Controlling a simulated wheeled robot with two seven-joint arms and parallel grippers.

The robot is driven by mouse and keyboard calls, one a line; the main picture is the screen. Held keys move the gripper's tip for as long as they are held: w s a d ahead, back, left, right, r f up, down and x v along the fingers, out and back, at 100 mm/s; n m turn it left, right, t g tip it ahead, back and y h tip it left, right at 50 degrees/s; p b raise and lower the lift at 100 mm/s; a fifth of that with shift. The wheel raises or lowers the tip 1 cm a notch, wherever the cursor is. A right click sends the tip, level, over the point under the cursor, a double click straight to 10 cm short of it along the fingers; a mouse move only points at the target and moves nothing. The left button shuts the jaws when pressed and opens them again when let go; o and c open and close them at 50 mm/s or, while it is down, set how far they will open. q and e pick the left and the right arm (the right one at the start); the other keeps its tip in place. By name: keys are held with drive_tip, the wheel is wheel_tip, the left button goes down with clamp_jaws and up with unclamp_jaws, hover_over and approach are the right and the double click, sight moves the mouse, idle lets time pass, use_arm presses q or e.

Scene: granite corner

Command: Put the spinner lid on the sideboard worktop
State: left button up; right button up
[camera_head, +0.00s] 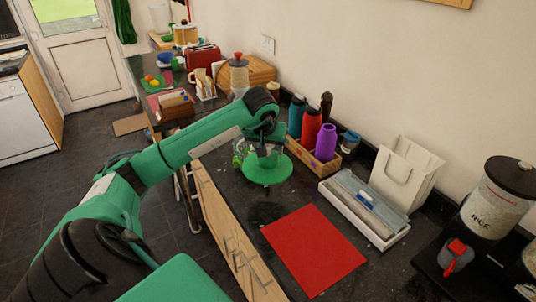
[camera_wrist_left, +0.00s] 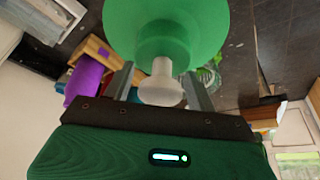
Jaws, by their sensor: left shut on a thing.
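The spinner lid (camera_head: 268,172) is a round green disc with a pale knob. My left gripper (camera_head: 266,153) is above it in the head view, with the arm reaching in from the left. In the left wrist view the gripper (camera_wrist_left: 160,78) has its two fingers on either side of the lid's pale knob (camera_wrist_left: 162,88), and the green lid (camera_wrist_left: 165,20) spreads out beyond. The lid is over the dark sideboard worktop (camera_head: 228,188); I cannot tell how far above it. My right gripper is not in view.
A clear bowl with green contents (camera_head: 241,149) is just behind the lid. A wooden crate with bottles (camera_head: 313,158) and a grey-white tray (camera_head: 364,210) stand to the right. A red mat (camera_head: 313,248) lies in front, with bare worktop around it.

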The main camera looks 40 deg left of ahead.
use_arm(q)
wheel_tip(320, 180, down, 3)
drive_tip(key=shift+r+p, duration=0.1)
drive_tip(key=shift+p, duration=0.3)
drive_tip(key=shift+f, duration=0.2)
